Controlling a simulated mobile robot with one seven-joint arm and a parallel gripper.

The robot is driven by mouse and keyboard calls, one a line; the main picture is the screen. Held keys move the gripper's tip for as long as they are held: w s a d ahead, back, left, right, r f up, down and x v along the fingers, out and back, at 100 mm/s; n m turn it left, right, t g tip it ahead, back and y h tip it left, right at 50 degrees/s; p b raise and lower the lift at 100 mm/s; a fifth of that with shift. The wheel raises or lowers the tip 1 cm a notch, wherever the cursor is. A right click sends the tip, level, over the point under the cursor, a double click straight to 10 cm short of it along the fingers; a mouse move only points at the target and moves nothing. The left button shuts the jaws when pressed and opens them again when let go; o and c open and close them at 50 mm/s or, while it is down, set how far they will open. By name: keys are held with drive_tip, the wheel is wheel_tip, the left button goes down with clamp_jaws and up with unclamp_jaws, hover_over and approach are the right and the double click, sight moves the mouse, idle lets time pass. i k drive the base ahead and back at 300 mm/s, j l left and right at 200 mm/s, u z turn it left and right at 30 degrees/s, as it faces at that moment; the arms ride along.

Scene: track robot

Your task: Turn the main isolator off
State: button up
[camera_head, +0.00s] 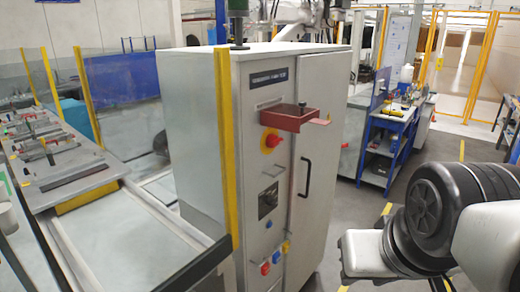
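A tall grey electrical cabinet (215,85) stands in the middle of the camera_head view. A red rotary knob on a yellow backing (271,141), which looks like the main isolator, is on its narrow front panel, under a red tray-like bracket (294,117). The knob's exact position is too small to read. My arm shows at the lower right, well apart from the panel. My gripper's fingers do not show.
The cabinet door has a black handle (304,177). Small red and blue buttons (271,262) sit low on the panel. A yellow post (227,150) stands at the cabinet's left corner. A blue workbench (390,145) is behind at right. Open floor lies between the cabinet and my arm.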

sight(272, 141)
drive_tip(key=u, duration=0.35)
drive_tip(key=i+l, duration=0.1)
drive_tip(key=l, duration=0.3)
drive_tip(key=i+l+z, duration=0.1)
drive_tip(key=l, duration=0.3)
drive_tip(key=i+l, duration=0.2)
drive_tip(key=l, duration=0.2)
drive_tip(key=i+l, duration=0.1)
drive_tip(key=l, duration=0.3)
drive_tip(key=l+z, duration=0.05)
